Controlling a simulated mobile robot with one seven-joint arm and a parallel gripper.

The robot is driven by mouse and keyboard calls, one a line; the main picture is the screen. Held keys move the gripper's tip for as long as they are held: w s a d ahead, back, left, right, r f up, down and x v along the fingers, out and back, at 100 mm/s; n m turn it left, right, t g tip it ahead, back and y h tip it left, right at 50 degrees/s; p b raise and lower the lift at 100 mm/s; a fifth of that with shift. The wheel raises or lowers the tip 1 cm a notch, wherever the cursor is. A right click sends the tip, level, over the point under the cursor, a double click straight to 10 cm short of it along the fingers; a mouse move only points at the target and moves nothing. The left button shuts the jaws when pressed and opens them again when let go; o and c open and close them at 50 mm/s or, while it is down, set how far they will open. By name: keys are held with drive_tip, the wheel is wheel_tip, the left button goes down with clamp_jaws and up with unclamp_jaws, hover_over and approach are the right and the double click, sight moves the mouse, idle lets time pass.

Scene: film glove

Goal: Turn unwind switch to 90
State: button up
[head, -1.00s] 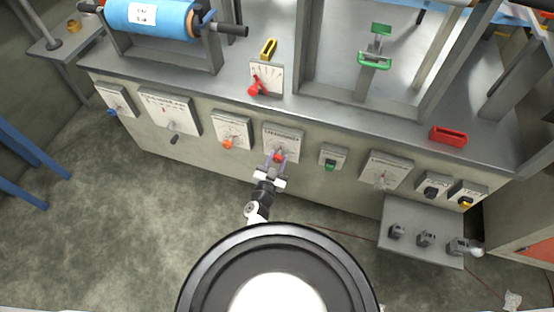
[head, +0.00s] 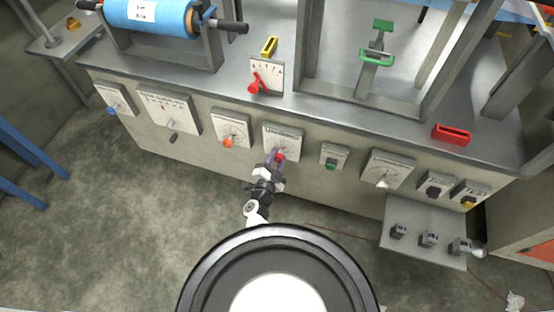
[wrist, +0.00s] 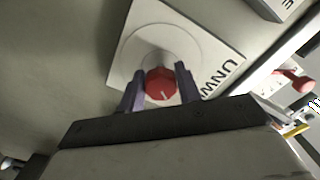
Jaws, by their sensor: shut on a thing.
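The unwind switch is a red knob (wrist: 161,84) on a white plate (wrist: 205,50) lettered "UNW…" in the wrist view. A white line marks the knob's face; a dial scale is not readable there. In the head view the red knob (head: 280,157) sits low on its plate (head: 284,138) on the front of the machine. My gripper (wrist: 160,88) has its two purple fingers on either side of the knob, shut on it. It also shows in the head view (head: 274,156), reaching up to the knob from below.
An orange knob (head: 229,142) on its plate is to the left, and a green switch (head: 331,163) is to the right. A grey shelf with several levers (head: 428,238) juts out at the lower right.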

drive_tip(key=m+b, duration=0.2)
drive_tip(key=m, duration=0.3)
drive_tip(key=shift+m, duration=0.3)
drive_tip(key=m+b, duration=0.2)
drive_tip(key=m, duration=0.3)
drive_tip(key=shift+r, duration=0.2)
drive_tip(key=o, duration=1)
drive_tip(key=shift+c, duration=0.2)
drive_tip(key=shift+f, duration=0.1)
